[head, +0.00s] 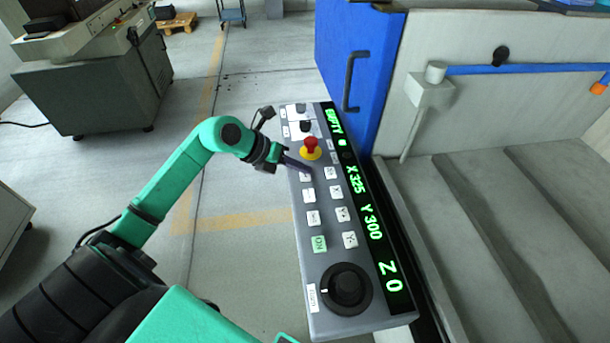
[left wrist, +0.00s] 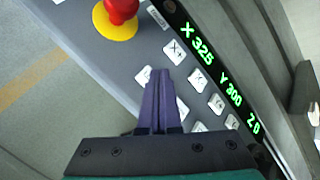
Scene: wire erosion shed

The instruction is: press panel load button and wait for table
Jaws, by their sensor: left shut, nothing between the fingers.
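The grey control panel (head: 318,262) stands in the middle of the head view, tilted, with rows of white buttons, a green key (head: 319,244) and a black dial (head: 346,287). I cannot read which button is the load button. Its display (head: 364,205) reads EMPTY, X 325, Y 300, Z 0 in green. My left gripper (head: 304,168) is shut and empty, its dark purple fingers over the panel's left button column. In the left wrist view the fingertips (left wrist: 160,76) partly cover a white button (left wrist: 143,76); contact cannot be told. My right gripper is out of view.
A red emergency knob (head: 311,146) on a yellow ring sits just above my left fingertips. A blue door (head: 352,60) with a black handle stands behind the panel. Grey machine casing (head: 500,110) fills the right. Open floor lies left of the panel, before a grey cabinet (head: 90,85).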

